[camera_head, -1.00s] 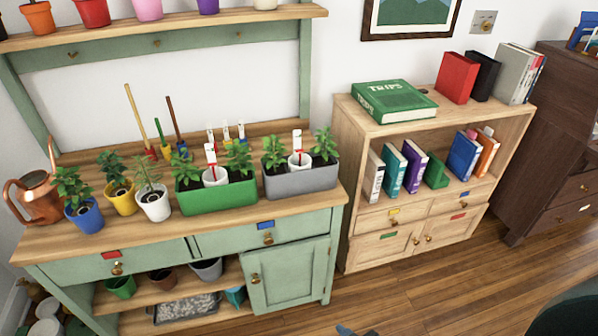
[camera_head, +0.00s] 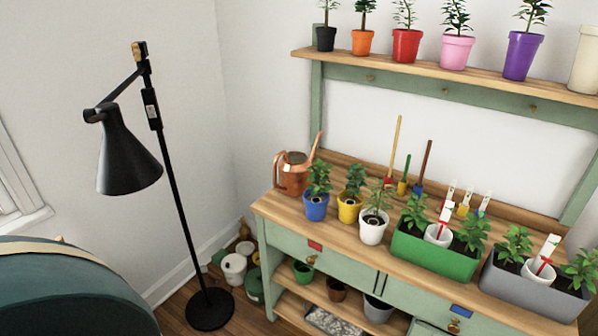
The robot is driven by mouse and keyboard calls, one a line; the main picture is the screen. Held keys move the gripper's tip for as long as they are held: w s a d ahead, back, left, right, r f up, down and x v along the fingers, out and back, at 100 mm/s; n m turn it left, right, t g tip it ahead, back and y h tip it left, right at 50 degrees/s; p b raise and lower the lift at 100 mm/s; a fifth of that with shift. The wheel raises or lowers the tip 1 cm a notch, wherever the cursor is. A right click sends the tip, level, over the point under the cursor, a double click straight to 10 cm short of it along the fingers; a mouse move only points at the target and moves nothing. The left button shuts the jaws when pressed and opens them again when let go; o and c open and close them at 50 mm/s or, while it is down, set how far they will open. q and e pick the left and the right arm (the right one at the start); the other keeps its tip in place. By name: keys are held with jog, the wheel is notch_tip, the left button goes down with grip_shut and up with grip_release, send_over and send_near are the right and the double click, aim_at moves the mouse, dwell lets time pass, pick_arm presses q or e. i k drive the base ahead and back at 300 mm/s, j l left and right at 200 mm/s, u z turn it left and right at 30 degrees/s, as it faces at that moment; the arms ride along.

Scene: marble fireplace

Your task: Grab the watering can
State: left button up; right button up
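The copper watering can (camera_head: 292,175) stands upright at the left end of the green potting bench (camera_head: 268,207). Its spout points up and to the right, and its handle is on the left. A blue pot with a plant (camera_head: 316,207) stands close in front of it to the right. Neither of my grippers shows in the head view.
A black floor lamp (camera_head: 170,190) stands left of the bench. A dark teal rounded piece of furniture (camera_head: 70,290) fills the lower left. Yellow (camera_head: 349,210) and white (camera_head: 373,229) pots stand along the bench. Several pots lie on the floor in the corner.

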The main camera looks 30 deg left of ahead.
aim_at(293, 174)
jog(key=i+j, duration=0.15)
jog(key=i, duration=0.35)
jog(key=i+j+u, duration=0.15)
jog(key=i, duration=0.3)
